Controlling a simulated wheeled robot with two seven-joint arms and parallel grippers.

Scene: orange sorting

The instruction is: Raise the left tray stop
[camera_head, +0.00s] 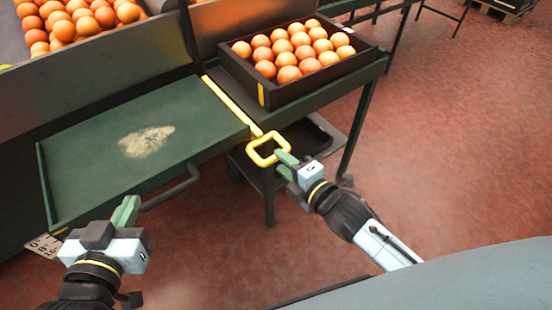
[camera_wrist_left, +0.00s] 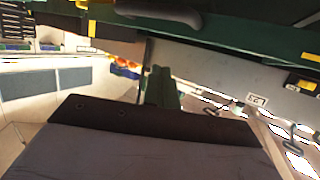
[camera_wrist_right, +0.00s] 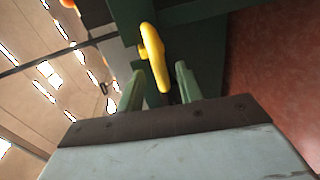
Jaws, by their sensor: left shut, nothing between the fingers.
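A yellow bar (camera_head: 230,104) with a square loop handle (camera_head: 267,150) lies along the right edge of the green left tray (camera_head: 85,165); the loop juts past the front edge. My right gripper (camera_head: 286,160) is at the loop's right side. In the right wrist view the fingers (camera_wrist_right: 160,85) are apart, with the loop (camera_wrist_right: 155,55) seen nearly edge-on ahead of and partly between their tips. I cannot tell whether they touch it. My left gripper (camera_head: 126,208) is shut and empty in front of the left tray's front edge; its closed fingers (camera_wrist_left: 161,85) also show in the left wrist view.
A dark crate (camera_head: 262,95) of oranges stands on the right-hand table part. More oranges (camera_head: 75,20) lie in a bin behind the grey wall. A dark bar handle (camera_head: 172,190) is on the left tray's front. A pale stain (camera_head: 147,141) marks the otherwise empty tray.

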